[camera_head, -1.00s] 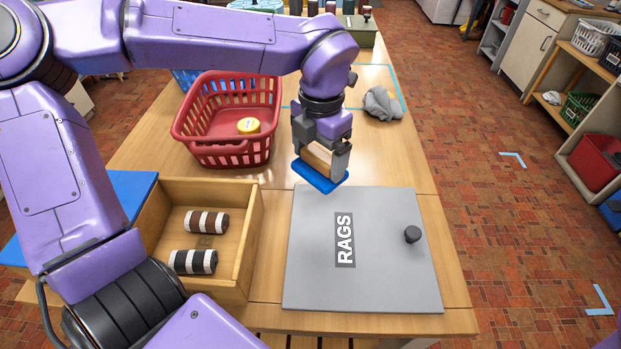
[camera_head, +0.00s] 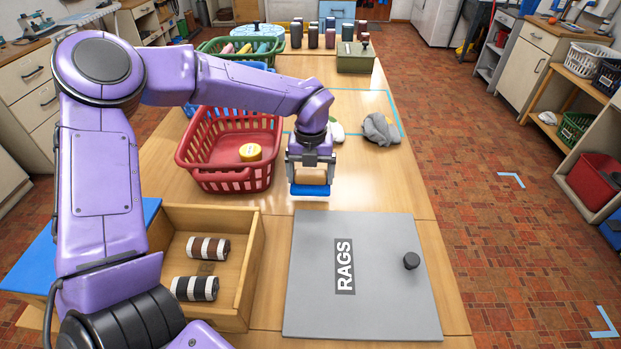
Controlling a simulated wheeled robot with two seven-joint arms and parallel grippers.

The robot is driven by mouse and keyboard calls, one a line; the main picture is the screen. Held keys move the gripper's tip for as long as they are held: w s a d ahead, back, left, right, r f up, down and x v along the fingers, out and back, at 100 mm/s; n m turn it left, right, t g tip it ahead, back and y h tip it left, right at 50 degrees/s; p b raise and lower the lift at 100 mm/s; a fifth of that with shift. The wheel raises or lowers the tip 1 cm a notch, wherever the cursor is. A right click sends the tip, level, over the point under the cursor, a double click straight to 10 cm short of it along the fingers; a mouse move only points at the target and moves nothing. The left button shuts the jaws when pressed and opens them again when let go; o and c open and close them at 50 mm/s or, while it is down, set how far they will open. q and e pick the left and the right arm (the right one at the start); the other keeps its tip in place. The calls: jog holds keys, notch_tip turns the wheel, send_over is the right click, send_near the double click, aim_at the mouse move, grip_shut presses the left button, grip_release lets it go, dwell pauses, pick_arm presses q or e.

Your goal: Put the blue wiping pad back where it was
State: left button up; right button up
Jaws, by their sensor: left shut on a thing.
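The blue wiping pad (camera_head: 310,190) has a tan wooden block-like handle (camera_head: 307,176) on top. My left gripper (camera_head: 309,172) is shut on the pad by this handle and holds it level near the table, just right of the red basket. I cannot tell whether the pad touches the table. The grey lid marked RAGS (camera_head: 385,300) lies flat in front of the pad, with a dark knob at its right. My right gripper is not in view.
The red basket (camera_head: 189,158) holds a yellow round tin (camera_head: 250,152). A wooden box (camera_head: 254,250) with two striped rolls stands at front left. A grey crumpled cloth (camera_head: 381,129) lies at right, inside a taped outline. A pale object (camera_head: 338,131) shows behind my gripper.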

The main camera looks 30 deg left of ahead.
aim_at(311, 184)
pick_arm(q)
jog(key=shift+w+a+f, duration=0.1)
jog(key=shift+w+f, duration=0.05)
jog(key=shift+f, duration=0.85)
jog(key=shift+w+a+f, duration=0.1)
jog(key=shift+f, duration=0.85)
jog(key=shift+d+f, duration=0.1)
jog(key=shift+f, duration=0.05)
jog(key=o, duration=0.7)
jog(key=shift+o, duration=0.2)
notch_tip(311, 184, up, 12)
jog(key=shift+r+b, duration=0.2)
jog(key=shift+b, duration=0.2)
